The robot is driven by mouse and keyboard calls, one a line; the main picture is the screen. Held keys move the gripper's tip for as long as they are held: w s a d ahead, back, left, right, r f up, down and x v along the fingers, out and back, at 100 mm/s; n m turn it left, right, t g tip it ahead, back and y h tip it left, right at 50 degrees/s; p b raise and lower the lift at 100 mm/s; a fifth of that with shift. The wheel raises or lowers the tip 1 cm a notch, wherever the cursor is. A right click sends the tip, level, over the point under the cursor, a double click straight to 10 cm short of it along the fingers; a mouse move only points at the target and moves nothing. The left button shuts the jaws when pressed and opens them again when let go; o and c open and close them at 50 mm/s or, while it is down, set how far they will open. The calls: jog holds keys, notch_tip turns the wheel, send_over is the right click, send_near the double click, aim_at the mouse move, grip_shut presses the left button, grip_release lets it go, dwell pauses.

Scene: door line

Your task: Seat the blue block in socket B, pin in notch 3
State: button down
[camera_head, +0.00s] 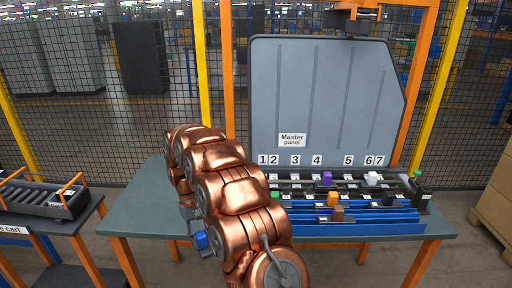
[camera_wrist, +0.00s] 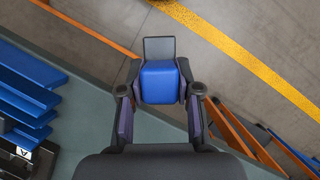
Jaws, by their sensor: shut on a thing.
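The blue block (camera_wrist: 160,82) is between the two fingers of my gripper (camera_wrist: 161,92), which is shut on it. A grey piece shows at the block's far side in the wrist view. In the head view the blue block (camera_head: 201,240) is partly hidden by my arm, beside the front edge of the green table (camera_head: 143,206). The number labels 1 to 7 (camera_head: 295,160) run along the foot of the grey master panel (camera_head: 325,95). A socket letter A (camera_wrist: 22,152) shows in the wrist view. I cannot make out socket B or the pin.
A rack with blue rails (camera_head: 375,226) stands on the table right of my arm. It holds a purple block (camera_head: 327,177), a white block (camera_head: 373,179), an orange block (camera_head: 333,198) and a brown block (camera_head: 338,212). A cart (camera_head: 40,222) stands left. The table's left part is clear.

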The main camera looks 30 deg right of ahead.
aim_at(199, 243)
jog(key=f+b, duration=0.1)
jog(key=w+f+b, duration=0.1)
jog(key=f+b, duration=0.2)
jog(key=shift+w+a+f+b, duration=0.15)
jog(key=shift+a+b, duration=0.2)
jog(key=shift+b, duration=0.05)
jog(key=shift+w+r, duration=0.15)
jog(key=shift+r, duration=0.35)
jog(key=shift+f, duration=0.1)
